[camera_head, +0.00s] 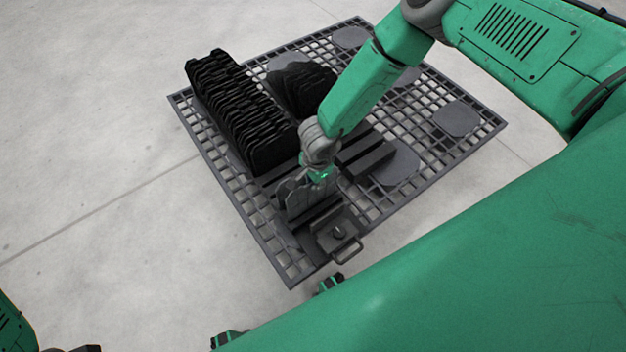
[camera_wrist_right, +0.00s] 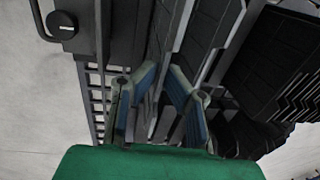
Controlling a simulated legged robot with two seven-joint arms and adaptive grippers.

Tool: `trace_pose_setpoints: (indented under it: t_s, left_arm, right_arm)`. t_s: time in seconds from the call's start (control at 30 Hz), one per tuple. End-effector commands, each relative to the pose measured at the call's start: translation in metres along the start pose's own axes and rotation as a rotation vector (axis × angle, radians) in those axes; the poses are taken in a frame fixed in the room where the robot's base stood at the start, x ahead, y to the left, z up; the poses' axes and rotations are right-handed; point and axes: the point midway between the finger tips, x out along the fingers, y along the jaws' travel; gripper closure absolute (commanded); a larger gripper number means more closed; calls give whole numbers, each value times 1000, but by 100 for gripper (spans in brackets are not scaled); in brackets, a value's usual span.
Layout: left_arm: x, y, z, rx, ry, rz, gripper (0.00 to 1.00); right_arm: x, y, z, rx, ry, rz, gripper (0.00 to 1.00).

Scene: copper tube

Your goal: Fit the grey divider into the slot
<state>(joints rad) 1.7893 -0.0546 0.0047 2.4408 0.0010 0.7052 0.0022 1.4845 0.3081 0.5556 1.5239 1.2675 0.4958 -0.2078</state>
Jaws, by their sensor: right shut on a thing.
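The grey divider (camera_head: 299,197) is a thin plate with a rounded top, standing roughly upright near the front of a grated platform (camera_head: 278,262). My right gripper (camera_head: 313,183) is shut on its upper part, from above. Dark parallel bars (camera_head: 365,155) with gaps between them lie beside and behind it. I cannot tell whether the divider's lower edge is inside a slot. In the right wrist view, the blue-padded fingers of my right gripper (camera_wrist_right: 165,108) point down among long grey slats (camera_wrist_right: 207,35); the divider's lower part is hard to separate from them. My left gripper is not clearly in view.
A long row of black ribbed plates (camera_head: 235,110) stands left of the bars. Another black stack (camera_head: 300,88) is behind. A dark block with a knob and handle (camera_head: 338,235) sits close in front. Round grey pads (camera_head: 456,118) lie on the platform's right.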

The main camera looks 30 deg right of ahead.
Motion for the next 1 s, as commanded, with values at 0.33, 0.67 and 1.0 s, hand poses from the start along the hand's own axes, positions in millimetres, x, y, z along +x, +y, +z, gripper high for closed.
trace_pose_setpoints:
  t_s: [0.33,0.67,1.0]
  left_arm:
    - [8,0,0,0,0,0,60]
    - [14,0,1,0,0,0,60]
    - [21,0,1,0,0,0,60]
  right_arm:
    - [10,1,0,0,0,0,100]
    - [18,2,0,0,0,0,100]
    - [26,3,0,0,0,0,100]
